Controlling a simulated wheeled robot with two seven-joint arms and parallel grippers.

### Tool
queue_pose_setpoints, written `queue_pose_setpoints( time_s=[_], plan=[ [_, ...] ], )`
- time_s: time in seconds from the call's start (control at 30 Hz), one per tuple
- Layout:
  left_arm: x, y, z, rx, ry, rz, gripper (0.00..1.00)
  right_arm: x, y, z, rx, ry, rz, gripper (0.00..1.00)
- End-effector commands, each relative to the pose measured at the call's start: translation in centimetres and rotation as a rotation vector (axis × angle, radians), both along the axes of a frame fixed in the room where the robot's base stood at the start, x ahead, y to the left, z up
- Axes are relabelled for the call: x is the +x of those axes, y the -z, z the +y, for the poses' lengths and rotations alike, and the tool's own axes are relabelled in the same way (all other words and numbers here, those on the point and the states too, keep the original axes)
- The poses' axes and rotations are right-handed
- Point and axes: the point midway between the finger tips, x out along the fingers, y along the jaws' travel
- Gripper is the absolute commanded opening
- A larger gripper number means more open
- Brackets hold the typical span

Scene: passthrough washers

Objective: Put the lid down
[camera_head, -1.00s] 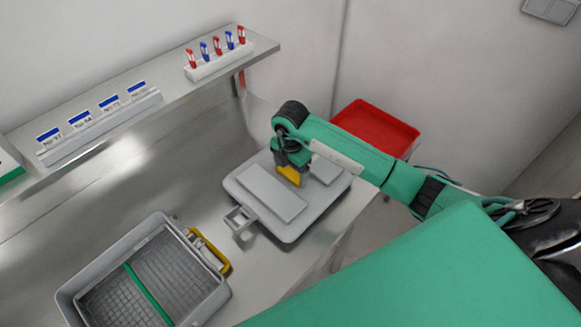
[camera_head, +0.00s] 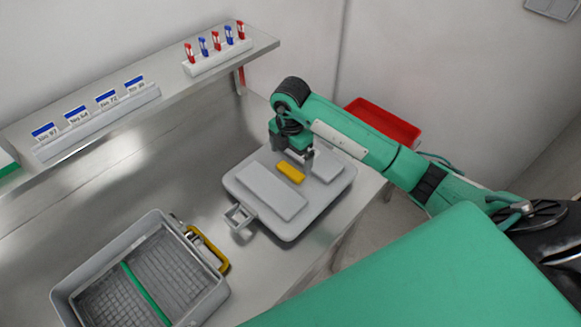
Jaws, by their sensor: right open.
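The grey lid (camera_head: 290,222) lies flat on the steel worktop, with raised grey panels, a yellow handle (camera_head: 290,172) in its middle and a grey latch at its left end. My right gripper (camera_head: 297,160) is open and empty just above and behind the yellow handle, apart from it as far as I can see. An open grey basket (camera_head: 64,291) stands at the lower left with a mesh floor, a green divider and a yellow handle on its right side. My left gripper is not in view.
A steel shelf (camera_head: 170,88) along the wall carries labelled cards (camera_head: 105,100) and a white rack of red and blue clips (camera_head: 215,60). A red tray (camera_head: 385,122) stands beyond the worktop at the back right. The worktop (camera_head: 180,190) between lid and basket is clear.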

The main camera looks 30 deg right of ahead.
Motion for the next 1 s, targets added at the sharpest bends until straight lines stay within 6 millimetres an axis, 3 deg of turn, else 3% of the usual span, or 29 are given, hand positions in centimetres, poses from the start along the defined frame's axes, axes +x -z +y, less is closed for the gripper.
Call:
queue_pose_setpoints(
  time_s=[0.03,0.2,0.4,1.0],
  plan=[
    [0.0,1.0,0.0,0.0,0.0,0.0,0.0,0.2,-1.0,0.0,0.0,-0.001,-0.007,1.0],
    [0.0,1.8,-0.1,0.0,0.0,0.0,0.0,0.1,-4.6,0.0,0.0,-0.002,-0.005,1.0],
    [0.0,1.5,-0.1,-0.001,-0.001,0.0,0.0,0.1,-6.6,0.0,0.0,-0.001,-0.002,1.0],
    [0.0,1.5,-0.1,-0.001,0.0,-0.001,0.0,0.0,-7.1,0.0,0.001,0.0,0.001,1.0]
  ],
)
